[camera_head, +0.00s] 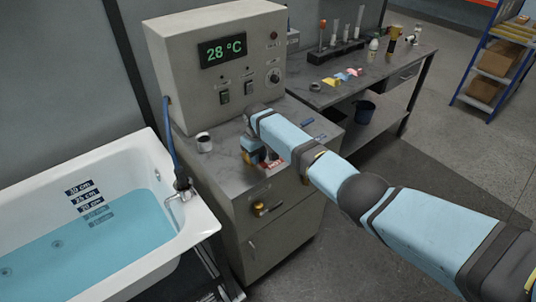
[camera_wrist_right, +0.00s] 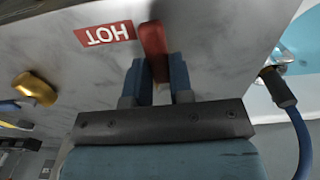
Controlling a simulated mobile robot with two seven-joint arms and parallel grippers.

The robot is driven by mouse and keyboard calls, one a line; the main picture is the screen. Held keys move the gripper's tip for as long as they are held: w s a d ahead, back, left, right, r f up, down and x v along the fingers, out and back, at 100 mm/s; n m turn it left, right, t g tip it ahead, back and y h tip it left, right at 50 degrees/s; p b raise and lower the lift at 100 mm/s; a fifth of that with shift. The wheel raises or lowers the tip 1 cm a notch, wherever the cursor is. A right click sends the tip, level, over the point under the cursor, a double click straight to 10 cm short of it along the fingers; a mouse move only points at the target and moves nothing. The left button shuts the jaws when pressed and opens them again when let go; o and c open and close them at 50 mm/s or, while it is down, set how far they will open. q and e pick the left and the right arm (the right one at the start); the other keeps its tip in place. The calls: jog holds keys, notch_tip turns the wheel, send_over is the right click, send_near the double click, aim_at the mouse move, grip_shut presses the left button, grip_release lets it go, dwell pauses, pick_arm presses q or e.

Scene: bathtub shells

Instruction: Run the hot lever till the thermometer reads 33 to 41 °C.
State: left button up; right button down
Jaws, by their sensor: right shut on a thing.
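The thermometer display (camera_head: 223,50) on the grey control box reads 28 °C in green digits. My right gripper (camera_wrist_right: 159,68) is shut on the red hot lever (camera_wrist_right: 152,38), which stands between its two blue fingers in the right wrist view. The red HOT label (camera_wrist_right: 103,34) lies beside the lever on the marbled top and also shows in the head view (camera_head: 273,163). In the head view my right arm and gripper mostly hide the lever. The bathtub (camera_head: 203,219) at the left holds blue water (camera_head: 90,250). My left gripper is not in view.
A brass-coloured handle (camera_head: 266,208) sticks out of the cabinet front. A blue hose (camera_head: 173,140) runs down to the tap (camera_head: 180,194). A workbench (camera_head: 385,68) with small items stands behind.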

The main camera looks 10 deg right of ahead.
jog(key=shift+a+m, duration=0.15)
jog(key=shift+m, duration=0.15)
dwell(0.4)
jog(key=c, duration=1)
grip_release()
notch_tip(320, 180, up, 14)
jog(key=shift+b, duration=0.3)
jog(key=shift+f, duration=0.1)
